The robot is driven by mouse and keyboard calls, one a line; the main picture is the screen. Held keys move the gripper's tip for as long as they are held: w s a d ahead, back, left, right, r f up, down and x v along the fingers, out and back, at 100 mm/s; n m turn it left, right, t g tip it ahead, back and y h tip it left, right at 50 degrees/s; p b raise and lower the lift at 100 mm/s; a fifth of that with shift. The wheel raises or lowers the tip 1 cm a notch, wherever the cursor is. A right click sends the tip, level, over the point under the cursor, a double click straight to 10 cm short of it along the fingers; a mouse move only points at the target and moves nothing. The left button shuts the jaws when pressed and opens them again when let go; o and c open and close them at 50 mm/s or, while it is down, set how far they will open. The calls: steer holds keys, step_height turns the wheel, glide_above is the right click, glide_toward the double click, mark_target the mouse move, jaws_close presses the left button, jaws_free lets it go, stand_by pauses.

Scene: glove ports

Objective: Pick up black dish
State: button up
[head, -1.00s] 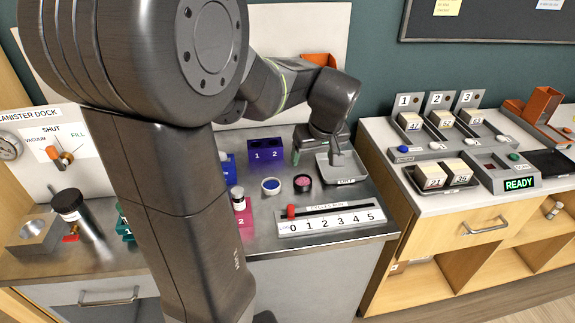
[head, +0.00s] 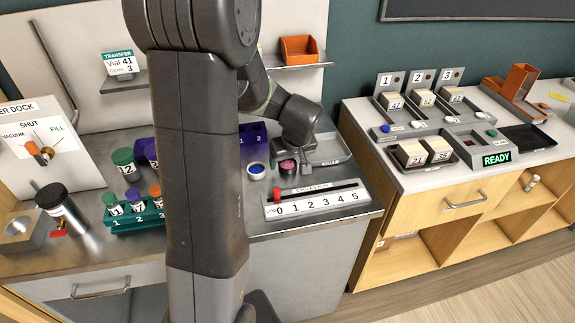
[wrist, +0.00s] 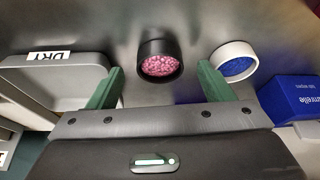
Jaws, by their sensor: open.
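The black dish (wrist: 159,55) is a small round cup filled with pink beads. In the wrist view it sits just beyond and between the two green fingers of my gripper (wrist: 160,88), which is open and empty. In the head view the black dish (head: 288,167) stands on the steel counter, right under my wrist, which partly covers it. My gripper's fingertips are hard to make out there.
A white dish with blue contents (wrist: 234,62) stands close to the right of the black dish. A grey tray labelled DRY (wrist: 50,85) lies to the left in the wrist view. A numbered slider panel (head: 316,199) lies in front, and a blue box (wrist: 292,100) is near the right finger.

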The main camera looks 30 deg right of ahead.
steer(key=shift+x, duration=0.75)
steer(key=c, duration=1)
steer(key=shift+c, duration=0.2)
